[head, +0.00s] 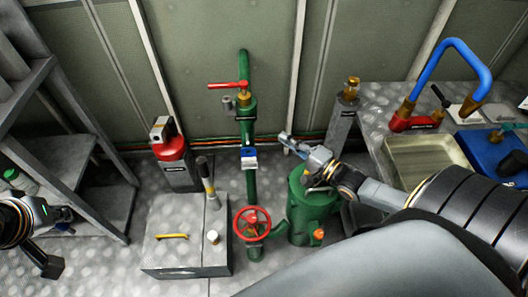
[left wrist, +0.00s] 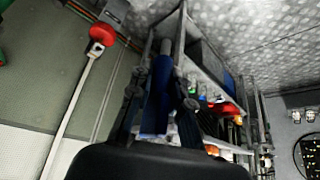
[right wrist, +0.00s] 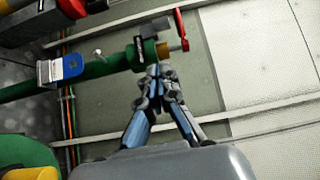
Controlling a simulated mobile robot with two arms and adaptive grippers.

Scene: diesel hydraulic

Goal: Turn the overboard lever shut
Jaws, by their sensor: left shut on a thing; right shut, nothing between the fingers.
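The overboard lever (head: 228,85) is a red handle on a brass-stemmed valve near the top of the green pipe (head: 251,190). It sticks out to the left, across the pipe. In the right wrist view the red lever (right wrist: 184,30) lies just beyond the fingertips. My right gripper (head: 285,138) is shut and empty, to the right of the pipe and below the lever; its closed fingertips (right wrist: 160,72) show no contact with the lever. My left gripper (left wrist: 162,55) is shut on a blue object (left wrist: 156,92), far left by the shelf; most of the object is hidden.
A red handwheel (head: 252,223) sits low on the pipe, with a blue-and-white tag (head: 249,158) midway. A workbench (head: 365,125) is at right, a shelf (head: 60,150) at left.

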